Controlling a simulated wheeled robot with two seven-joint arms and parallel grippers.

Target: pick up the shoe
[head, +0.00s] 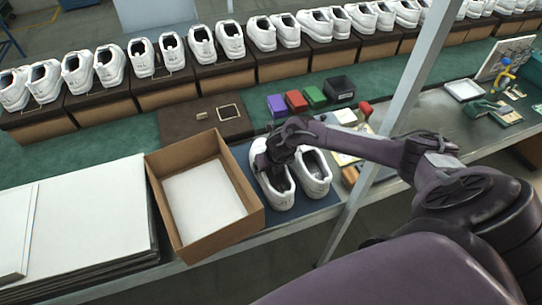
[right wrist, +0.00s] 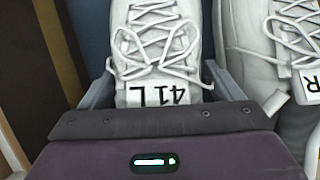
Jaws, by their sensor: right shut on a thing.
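A pair of white lace-up shoes rests on a blue mat (head: 322,201) beside the open box. The left shoe (head: 277,196) is under my right gripper (head: 272,160); in the right wrist view this shoe (right wrist: 158,45) has a tongue marked "41 L" and lies between the two fingers (right wrist: 160,88). My right gripper is shut on it near the tongue. The other shoe (head: 316,175) stands just to its right, and it also shows in the right wrist view (right wrist: 265,50), with an "R" on its tongue. My left gripper is not in view.
An open cardboard box (head: 250,217) with white paper inside stands left of the shoes. A stack of white sheets (head: 90,220) lies further left. A grey post (head: 405,110) rises to the right. Small coloured bins (head: 296,100) and a row of shoes on boxes stand behind.

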